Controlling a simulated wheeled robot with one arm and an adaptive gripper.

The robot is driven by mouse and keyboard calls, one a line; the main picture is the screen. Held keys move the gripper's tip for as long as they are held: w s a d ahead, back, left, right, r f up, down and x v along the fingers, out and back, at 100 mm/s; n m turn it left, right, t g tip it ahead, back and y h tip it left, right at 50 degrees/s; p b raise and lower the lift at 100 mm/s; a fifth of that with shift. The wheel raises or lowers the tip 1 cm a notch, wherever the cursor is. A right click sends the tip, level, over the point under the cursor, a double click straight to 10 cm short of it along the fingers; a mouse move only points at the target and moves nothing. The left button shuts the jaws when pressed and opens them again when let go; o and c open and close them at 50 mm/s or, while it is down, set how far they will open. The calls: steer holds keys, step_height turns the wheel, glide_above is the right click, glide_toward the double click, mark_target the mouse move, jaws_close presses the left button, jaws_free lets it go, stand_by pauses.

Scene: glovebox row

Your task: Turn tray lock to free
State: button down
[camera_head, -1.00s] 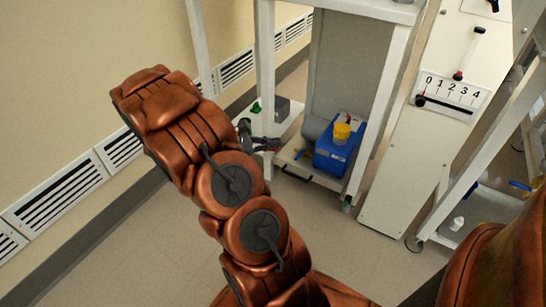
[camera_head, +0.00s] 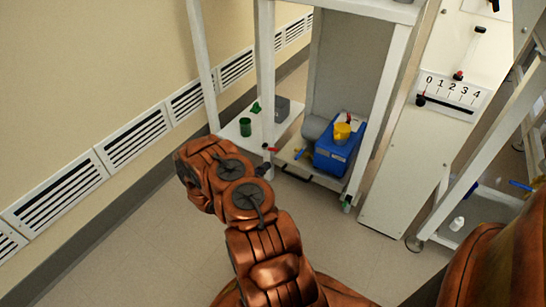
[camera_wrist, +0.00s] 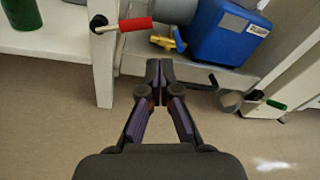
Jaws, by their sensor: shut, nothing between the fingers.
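A red-handled lever (camera_wrist: 135,24) is on a white post at the tray's left side in the wrist view, its handle pointing right. It also shows in the head view (camera_head: 272,149). A green-tipped lever (camera_wrist: 275,104) is on the right post. I cannot tell from markings which is the tray lock. The low tray (camera_head: 327,181) sits between the posts and has a dark front handle (camera_head: 297,174). My gripper (camera_wrist: 159,68) is shut and empty, in front of the tray and below the red lever, apart from it. In the head view my arm mostly hides it.
A green cup (camera_head: 245,127) stands on the left shelf. A panel with a 0–4 scale (camera_head: 450,93) is on the right. The floor in front is clear.

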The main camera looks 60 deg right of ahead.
mark_target(270, 149)
steer(key=w+d+f+n+t+b, duration=0.1)
steer(key=d+b, duration=0.3)
steer(key=d, duration=0.4)
steer(key=shift+w+d+f+b, duration=0.2)
steer(key=shift+w+d+b, duration=0.1)
steer(key=shift+w+b, duration=0.1)
stand_by(0.5)
steer(key=shift+w, duration=0.1)
